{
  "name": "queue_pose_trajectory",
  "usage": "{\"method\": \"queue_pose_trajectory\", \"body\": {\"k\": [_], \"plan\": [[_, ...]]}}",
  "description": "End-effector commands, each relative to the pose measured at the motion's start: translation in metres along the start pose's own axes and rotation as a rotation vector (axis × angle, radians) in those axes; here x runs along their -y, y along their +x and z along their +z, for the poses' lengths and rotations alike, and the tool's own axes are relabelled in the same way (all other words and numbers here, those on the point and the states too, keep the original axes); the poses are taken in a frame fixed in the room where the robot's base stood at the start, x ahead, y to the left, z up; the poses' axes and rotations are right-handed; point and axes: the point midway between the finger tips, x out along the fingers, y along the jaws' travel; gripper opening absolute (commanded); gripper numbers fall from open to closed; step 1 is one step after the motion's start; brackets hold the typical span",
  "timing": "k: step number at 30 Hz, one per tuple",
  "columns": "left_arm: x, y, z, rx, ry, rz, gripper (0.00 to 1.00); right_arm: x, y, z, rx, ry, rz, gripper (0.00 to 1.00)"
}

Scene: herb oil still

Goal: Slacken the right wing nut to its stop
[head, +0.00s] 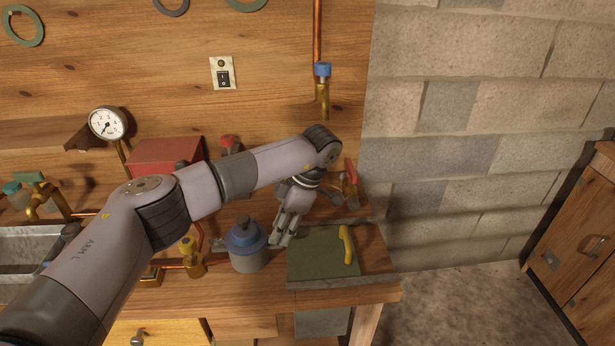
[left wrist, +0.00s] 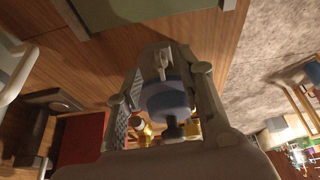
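A grey pot (head: 248,260) with a blue lid (head: 243,236) and a dark knob stands on the bench. The blue lid (left wrist: 165,98) also shows between my fingers in the left wrist view. My left gripper (head: 281,240) points down at the right side of the pot, with its two fingers apart. In the left wrist view a small pale metal piece (left wrist: 162,64), which looks like a wing nut, lies between the fingertips of my left gripper (left wrist: 178,62). I cannot tell whether a finger touches it. In the head view the fingers hide that spot. My right gripper is out of view.
A green-grey mat (head: 315,266) with a yellow-handled item (head: 347,245) lies right of the pot. Brass valves (head: 190,257) stand left of it. A red box (head: 165,154), a pressure gauge (head: 107,123) and a red-handled valve (head: 350,172) are behind.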

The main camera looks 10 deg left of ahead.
Motion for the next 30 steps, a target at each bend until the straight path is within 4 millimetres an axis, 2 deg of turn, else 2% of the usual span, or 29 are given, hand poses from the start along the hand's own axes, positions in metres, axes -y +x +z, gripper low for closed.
{"method": "queue_pose_trajectory", "body": {"k": [2, 3, 6, 7, 9, 19, 24, 30], "plan": [[0.001, 0.018, 0.0, 0.0, 0.001, -0.003, 0.35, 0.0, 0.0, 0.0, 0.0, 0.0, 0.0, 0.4], [0.002, 0.011, -0.002, 0.002, 0.07, 0.028, 0.35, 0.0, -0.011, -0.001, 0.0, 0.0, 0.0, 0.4], [0.004, 0.009, -0.004, 0.001, 0.256, 0.104, 0.35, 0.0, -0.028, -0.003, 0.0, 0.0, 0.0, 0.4], [0.004, 0.007, -0.001, 0.003, 0.274, 0.117, 0.35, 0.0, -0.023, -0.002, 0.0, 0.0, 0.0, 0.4], [0.004, -0.006, 0.001, 0.004, 0.262, 0.116, 0.35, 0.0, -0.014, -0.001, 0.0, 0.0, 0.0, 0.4], [0.011, -0.072, 0.0, 0.002, 0.259, 0.112, 0.35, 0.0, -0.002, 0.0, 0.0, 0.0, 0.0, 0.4], [0.015, -0.107, -0.001, 0.001, 0.258, 0.113, 0.35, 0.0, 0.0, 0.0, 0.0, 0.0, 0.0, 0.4], [0.018, -0.14, -0.003, 0.0, 0.257, 0.111, 0.35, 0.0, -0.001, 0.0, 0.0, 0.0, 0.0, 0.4]]}}
